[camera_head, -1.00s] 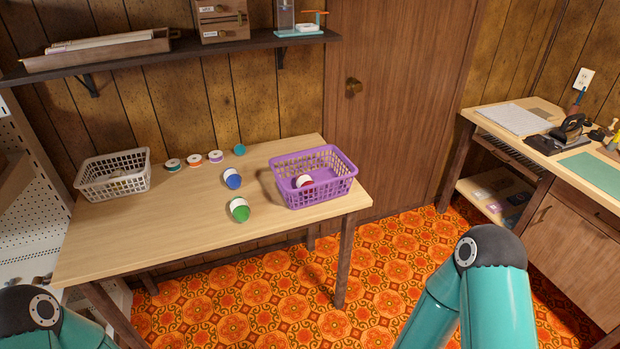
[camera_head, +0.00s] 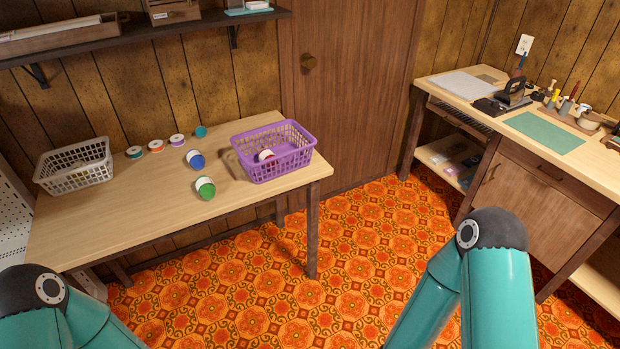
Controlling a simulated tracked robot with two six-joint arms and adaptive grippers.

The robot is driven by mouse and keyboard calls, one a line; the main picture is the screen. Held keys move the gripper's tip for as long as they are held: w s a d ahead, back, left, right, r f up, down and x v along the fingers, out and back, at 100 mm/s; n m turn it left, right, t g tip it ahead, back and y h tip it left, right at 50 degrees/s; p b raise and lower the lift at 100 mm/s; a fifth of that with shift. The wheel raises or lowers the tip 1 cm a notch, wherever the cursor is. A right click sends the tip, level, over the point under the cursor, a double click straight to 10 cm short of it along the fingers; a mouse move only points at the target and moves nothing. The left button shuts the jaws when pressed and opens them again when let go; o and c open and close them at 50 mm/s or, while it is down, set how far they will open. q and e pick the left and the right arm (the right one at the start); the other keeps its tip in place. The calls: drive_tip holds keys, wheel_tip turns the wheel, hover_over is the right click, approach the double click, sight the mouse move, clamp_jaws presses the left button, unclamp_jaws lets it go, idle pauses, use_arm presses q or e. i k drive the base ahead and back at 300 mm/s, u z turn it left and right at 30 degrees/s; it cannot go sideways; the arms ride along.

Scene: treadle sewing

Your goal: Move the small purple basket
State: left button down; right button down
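The small purple basket (camera_head: 291,160) stands upright near the right end of the wooden table (camera_head: 130,222). A white spool with some red on it lies inside the basket. Both of my arms show only as teal links with dark joints at the bottom of the view, one at left and one at right. Neither gripper is in view, and nothing touches the basket.
A white basket (camera_head: 75,168) stands at the table's left end. A blue-and-white spool (camera_head: 195,159), a green-and-white spool (camera_head: 205,187) and several smaller ones lie between the baskets. A workbench (camera_head: 560,165) with tools stands at right. Patterned floor between is clear.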

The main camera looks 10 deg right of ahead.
sight(291, 158)
drive_tip(key=z, duration=0.8)
drive_tip(key=k, duration=0.9)
drive_tip(key=z, duration=0.95)
drive_tip(key=i, duration=1.5)
drive_tip(key=u, duration=1.35)
drive_tip(key=i, duration=1.1)
drive_tip(key=u, duration=0.85)
drive_tip(key=k, duration=0.85)
drive_tip(key=u, duration=0.15)
drive_tip(key=i, duration=0.55)
